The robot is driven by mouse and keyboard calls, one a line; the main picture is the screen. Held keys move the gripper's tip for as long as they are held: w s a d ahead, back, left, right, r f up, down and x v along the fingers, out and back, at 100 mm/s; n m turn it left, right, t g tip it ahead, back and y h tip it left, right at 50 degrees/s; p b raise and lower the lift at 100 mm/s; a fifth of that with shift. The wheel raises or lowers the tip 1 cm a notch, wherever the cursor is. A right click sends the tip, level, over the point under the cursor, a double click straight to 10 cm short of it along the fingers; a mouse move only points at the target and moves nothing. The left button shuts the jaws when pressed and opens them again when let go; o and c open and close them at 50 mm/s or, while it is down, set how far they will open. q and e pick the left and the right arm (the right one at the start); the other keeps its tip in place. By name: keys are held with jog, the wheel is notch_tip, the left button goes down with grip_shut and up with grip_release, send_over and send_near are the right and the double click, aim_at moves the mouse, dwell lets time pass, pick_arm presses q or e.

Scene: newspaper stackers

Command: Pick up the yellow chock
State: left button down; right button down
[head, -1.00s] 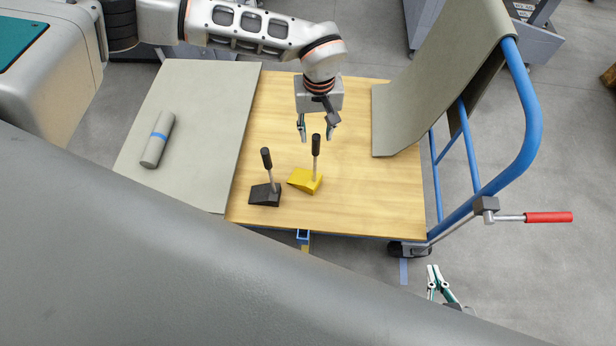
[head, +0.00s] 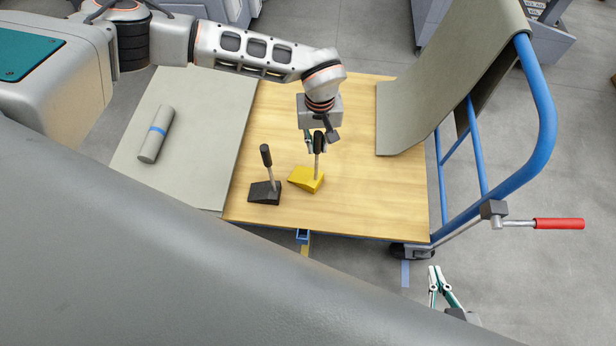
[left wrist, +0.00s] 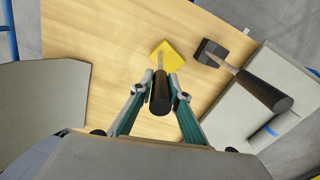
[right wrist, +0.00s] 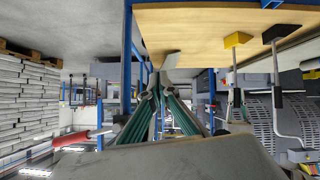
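The yellow chock (head: 306,180) lies on the wooden deck, with a black-gripped handle standing up from it; it also shows in the left wrist view (left wrist: 176,53). My left gripper (head: 317,146) is over the chock, pointing down, with one finger on each side of the black handle grip (left wrist: 161,95). Its fingers look apart, with a gap visible beside the grip in the left wrist view. My right gripper (head: 436,270) is empty, off the deck near the front right, with its fingertips close together; it shows in the right wrist view (right wrist: 156,80).
A black chock (head: 264,192) with a similar handle stands just left of the yellow one. A grey mat (head: 195,110) with a grey roll (head: 156,134) lies on the left. A blue rail (head: 540,130) with a red handle (head: 559,224) borders the right side.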

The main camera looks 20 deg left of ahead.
pick_arm(q)
jog(key=shift+r, duration=0.1)
pick_arm(e)
jog(key=shift+s+f, duration=0.2)
jog(key=shift+s, duration=0.15)
